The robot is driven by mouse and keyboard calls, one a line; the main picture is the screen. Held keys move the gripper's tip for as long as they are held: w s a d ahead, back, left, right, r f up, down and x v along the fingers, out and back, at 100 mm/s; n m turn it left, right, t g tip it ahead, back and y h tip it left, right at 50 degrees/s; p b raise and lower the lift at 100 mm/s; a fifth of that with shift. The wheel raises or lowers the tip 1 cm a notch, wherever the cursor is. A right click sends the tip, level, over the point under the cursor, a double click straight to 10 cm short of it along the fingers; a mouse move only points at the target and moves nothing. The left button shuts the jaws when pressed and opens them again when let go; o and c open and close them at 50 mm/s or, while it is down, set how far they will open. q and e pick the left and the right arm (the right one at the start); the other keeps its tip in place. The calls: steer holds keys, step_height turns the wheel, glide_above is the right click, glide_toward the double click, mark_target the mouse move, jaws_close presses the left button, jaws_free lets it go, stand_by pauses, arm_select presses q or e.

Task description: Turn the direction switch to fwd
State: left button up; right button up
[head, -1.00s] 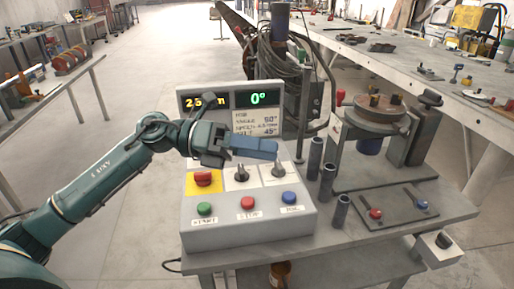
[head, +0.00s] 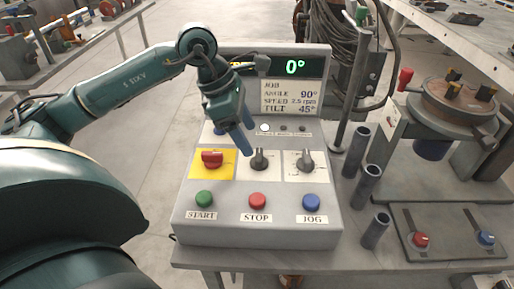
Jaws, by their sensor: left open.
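The grey control box (head: 188,232) stands on the table in front of me. It carries a black rotary knob (head: 258,160) on a white plate in the middle and another black knob (head: 306,162) on a white plate to its right. The plate markings are too small to read, so I cannot tell which knob is the direction switch. My left gripper (head: 243,142) is open and empty, its fingers pointing down just above and left of the middle knob. I cannot tell whether they touch it. My right gripper is out of view.
A red knob on a yellow plate (head: 195,167) sits left of the middle knob. Green START (head: 204,199), red STOP (head: 257,201) and blue JOG (head: 311,202) buttons line the front. A display (head: 295,68) stands behind. Upright tubes (head: 368,184) and a round turntable (head: 455,104) are at right.

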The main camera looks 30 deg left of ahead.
mark_target(259, 154)
arm_select(q)
steer(key=x, duration=0.5)
steer(key=shift+w+d+f, duration=0.1)
steer(key=shift+d+f, duration=0.05)
steer(key=shift+f, duration=0.2)
steer(key=shift+c, duration=0.4)
steer(key=c, duration=0.9)
